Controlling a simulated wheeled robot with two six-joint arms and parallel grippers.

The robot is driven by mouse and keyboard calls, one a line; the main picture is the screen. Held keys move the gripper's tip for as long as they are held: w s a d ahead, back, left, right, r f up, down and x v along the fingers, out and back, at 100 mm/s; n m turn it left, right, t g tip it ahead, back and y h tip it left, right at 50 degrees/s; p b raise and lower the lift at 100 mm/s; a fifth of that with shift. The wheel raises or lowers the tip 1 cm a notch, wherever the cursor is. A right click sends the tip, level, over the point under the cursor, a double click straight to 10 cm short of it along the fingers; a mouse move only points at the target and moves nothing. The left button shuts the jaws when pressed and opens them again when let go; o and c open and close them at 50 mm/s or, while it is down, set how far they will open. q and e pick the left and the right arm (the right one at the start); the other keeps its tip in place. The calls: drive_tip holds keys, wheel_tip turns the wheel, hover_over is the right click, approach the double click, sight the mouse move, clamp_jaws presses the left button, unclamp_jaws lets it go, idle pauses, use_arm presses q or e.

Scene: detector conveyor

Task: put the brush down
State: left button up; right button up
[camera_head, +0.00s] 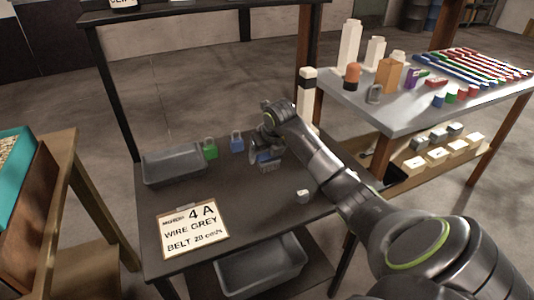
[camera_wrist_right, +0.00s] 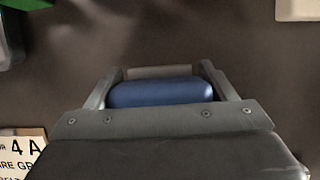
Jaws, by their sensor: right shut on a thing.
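The brush (camera_head: 270,165), with a blue part on top and a grey lower part, is at my right gripper (camera_head: 262,150) in the head view, over the dark table (camera_head: 255,210). In the right wrist view its blue part (camera_wrist_right: 160,93) sits between the two fingers of my right gripper (camera_wrist_right: 163,78), which is shut on it. The brush is at or just above the tabletop; I cannot tell whether it touches. My left gripper is not in view.
A green padlock (camera_head: 210,150) and a blue padlock (camera_head: 237,143) stand left of the brush, beside a grey tray (camera_head: 172,165). A small white block (camera_head: 303,196) and a label card (camera_head: 193,231) lie nearer. The table's middle is clear.

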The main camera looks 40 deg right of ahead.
drive_tip(key=o, duration=0.9)
drive_tip(key=shift+o, duration=0.2)
